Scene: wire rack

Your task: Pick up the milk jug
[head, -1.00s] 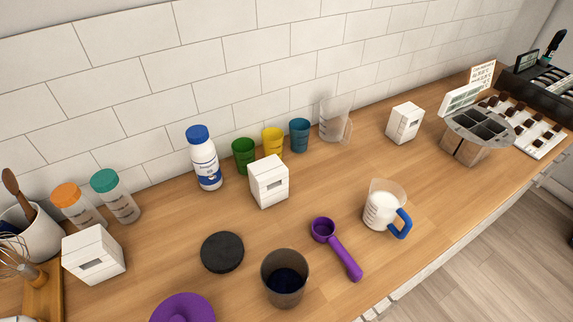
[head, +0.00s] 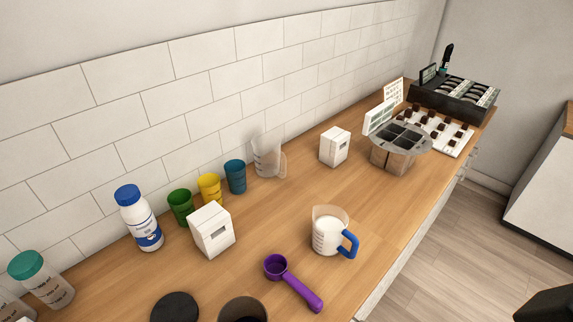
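The milk jug (head: 327,238) is a clear measuring jug with white milk in it and a blue handle. It stands upright on the wooden counter in the head view, right of centre, with the handle toward the lower right. Nothing touches it. A dark angular shape at the bottom right corner looks like part of my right gripper (head: 548,306). It is cut off by the frame edge and far from the jug, and its fingers cannot be made out. My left gripper is not in view.
A purple scoop (head: 293,284) lies in front of the jug. A white box (head: 212,231), a white bottle (head: 138,220), several coloured cups and an empty clear jug (head: 267,157) stand behind or left. A round divided container (head: 398,155) stands right. Counter around the jug is clear.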

